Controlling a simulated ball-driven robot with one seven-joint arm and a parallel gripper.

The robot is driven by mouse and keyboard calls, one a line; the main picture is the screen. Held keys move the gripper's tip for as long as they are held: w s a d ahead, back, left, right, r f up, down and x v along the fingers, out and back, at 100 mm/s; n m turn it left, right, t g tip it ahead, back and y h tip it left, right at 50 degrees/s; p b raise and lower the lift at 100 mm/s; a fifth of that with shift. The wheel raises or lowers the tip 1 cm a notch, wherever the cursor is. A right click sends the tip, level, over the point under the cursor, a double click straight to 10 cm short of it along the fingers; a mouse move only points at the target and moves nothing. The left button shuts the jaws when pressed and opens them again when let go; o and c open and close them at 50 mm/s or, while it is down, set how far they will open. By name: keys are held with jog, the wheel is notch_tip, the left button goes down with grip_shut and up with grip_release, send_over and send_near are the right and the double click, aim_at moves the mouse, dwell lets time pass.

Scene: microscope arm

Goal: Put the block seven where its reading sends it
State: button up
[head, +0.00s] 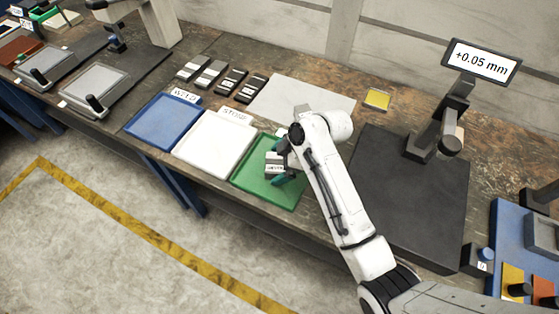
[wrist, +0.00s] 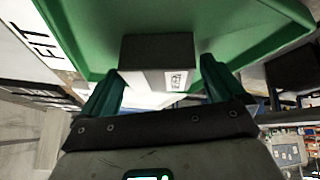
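The block with a pale label, seemingly block seven (head: 274,163), is at my gripper over the green tray (head: 248,184). Its number is too small to read. In the wrist view the grey block (wrist: 157,50) shows between the two teal fingers of my gripper (wrist: 160,75). The fingers lie close along its sides; I cannot tell whether they press on it, nor whether the block rests on the tray floor. The display (head: 482,62) reads +0.05 mm. The tray's sign (wrist: 38,38) reads FIT in the wrist view.
A white tray (head: 214,146) and a blue tray (head: 164,120) stand left of the green one. Several dark blocks (head: 222,77) lie behind them. A grey sheet (head: 303,98), a yellow piece (head: 376,98) and the dark gauge base (head: 415,190) are nearby.

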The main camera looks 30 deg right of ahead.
jog(key=shift+o, duration=0.2)
jog(key=v, duration=1.2)
dwell(0.4)
